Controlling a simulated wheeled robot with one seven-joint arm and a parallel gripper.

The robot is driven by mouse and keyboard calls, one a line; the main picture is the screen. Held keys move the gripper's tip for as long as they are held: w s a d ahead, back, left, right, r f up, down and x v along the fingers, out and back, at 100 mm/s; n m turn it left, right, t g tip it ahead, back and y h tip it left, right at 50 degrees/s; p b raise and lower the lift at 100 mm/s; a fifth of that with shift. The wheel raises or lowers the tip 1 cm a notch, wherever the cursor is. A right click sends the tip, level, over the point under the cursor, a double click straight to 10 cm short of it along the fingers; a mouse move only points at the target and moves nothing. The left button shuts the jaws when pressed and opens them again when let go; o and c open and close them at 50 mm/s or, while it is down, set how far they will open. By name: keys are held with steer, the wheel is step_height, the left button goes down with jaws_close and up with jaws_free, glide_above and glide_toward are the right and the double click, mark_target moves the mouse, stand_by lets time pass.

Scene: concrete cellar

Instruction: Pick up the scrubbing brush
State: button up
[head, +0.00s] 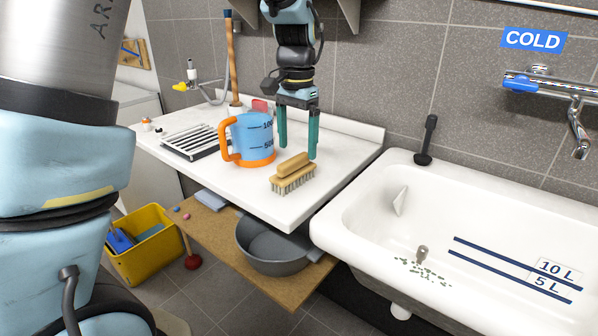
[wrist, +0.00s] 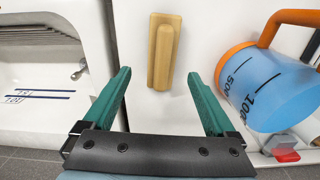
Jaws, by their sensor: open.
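The scrubbing brush (head: 293,175) lies on the white counter near its front edge, bristles down, with a wooden back and a raised wooden grip. In the wrist view the brush (wrist: 163,52) is seen from above, beyond the fingertips and between their lines. My gripper (head: 298,150) points down over the counter, behind the brush in the head view. Its two green fingers are apart with nothing between them. In the wrist view my gripper (wrist: 158,75) is also open, and the brush is apart from both fingers.
A blue measuring jug (head: 253,138) with an orange handle stands left of the brush. A drain rack (head: 190,142) lies further left. A grey basin (head: 270,247) sits on a lower shelf.

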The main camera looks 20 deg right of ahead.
mark_target(294, 171)
steer(key=shift+f, duration=0.9)
steer(key=shift+s+a+f+p, duration=0.15)
steer(key=shift+f+p, duration=0.15)
steer(key=shift+f, duration=0.6)
steer(key=shift+w+a+f+p, duration=0.1)
steer(key=shift+a+f+p, duration=0.15)
steer(key=shift+f, duration=0.7)
steer(key=shift+s+a+f+p, duration=0.1)
steer(key=shift+f+p, duration=0.2)
steer(key=shift+f, duration=0.6)
jaws_close()
steer(key=shift+r, duration=0.15)
step_height(294, 171, up, 10)
steer(key=shift+f+b, duration=0.1)
steer(key=shift+b, duration=0.75)
